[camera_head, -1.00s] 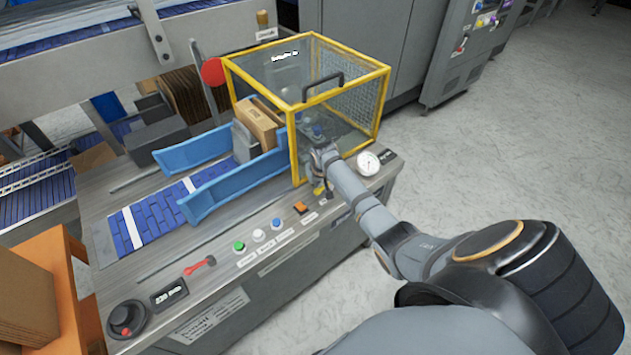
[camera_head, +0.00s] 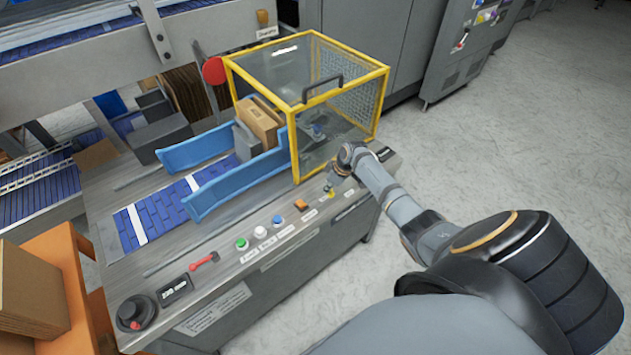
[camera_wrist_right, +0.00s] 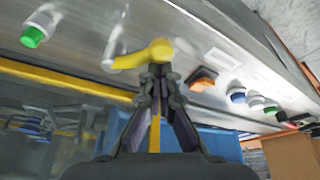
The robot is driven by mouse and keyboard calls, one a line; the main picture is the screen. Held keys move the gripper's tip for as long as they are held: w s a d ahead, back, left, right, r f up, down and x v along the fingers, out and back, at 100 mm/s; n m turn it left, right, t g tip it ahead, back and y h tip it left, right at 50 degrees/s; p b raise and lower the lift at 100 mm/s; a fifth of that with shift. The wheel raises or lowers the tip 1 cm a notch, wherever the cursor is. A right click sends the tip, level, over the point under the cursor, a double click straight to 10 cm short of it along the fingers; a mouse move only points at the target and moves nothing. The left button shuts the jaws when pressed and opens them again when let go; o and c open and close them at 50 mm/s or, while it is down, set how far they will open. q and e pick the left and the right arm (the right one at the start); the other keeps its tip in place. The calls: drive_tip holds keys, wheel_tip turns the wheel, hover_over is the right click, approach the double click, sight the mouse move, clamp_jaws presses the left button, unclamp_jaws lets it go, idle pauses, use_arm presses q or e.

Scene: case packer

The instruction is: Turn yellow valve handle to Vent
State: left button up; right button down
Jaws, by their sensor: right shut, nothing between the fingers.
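The yellow valve handle (camera_head: 331,192) sits on the front deck of the machine, right of the orange switch. In the right wrist view the handle (camera_wrist_right: 143,54) is a yellow lever with a round hub at its right end, lying mostly sideways. My right gripper (camera_wrist_right: 158,70) is shut and empty, its fingertips at the hub end of the handle; I cannot tell whether they touch. In the head view my right gripper (camera_head: 333,179) is small and partly hidden by its wrist. The Vent marking cannot be read. My left gripper is not in view.
The yellow-framed guard box (camera_head: 294,150) stands just behind the handle. An orange switch (camera_head: 300,204) and a row of buttons, including a green one (camera_head: 242,243), lie to the left. Open floor (camera_head: 500,150) is at the right.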

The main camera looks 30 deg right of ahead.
drive_tip(key=d+n+b, duration=0.1)
drive_tip(key=n, duration=0.1)
drive_tip(key=s+n+y+b, duration=0.1)
drive_tip(key=shift+s+d+n+g, duration=0.1)
drive_tip(key=shift+d+n+g, duration=0.25)
drive_tip(key=shift+n+g, duration=0.05)
drive_tip(key=shift+s+d, duration=0.1)
drive_tip(key=shift+d, duration=0.15)
drive_tip(key=shift+s+d, duration=0.1)
drive_tip(key=shift+d, duration=0.05)
idle(0.3)
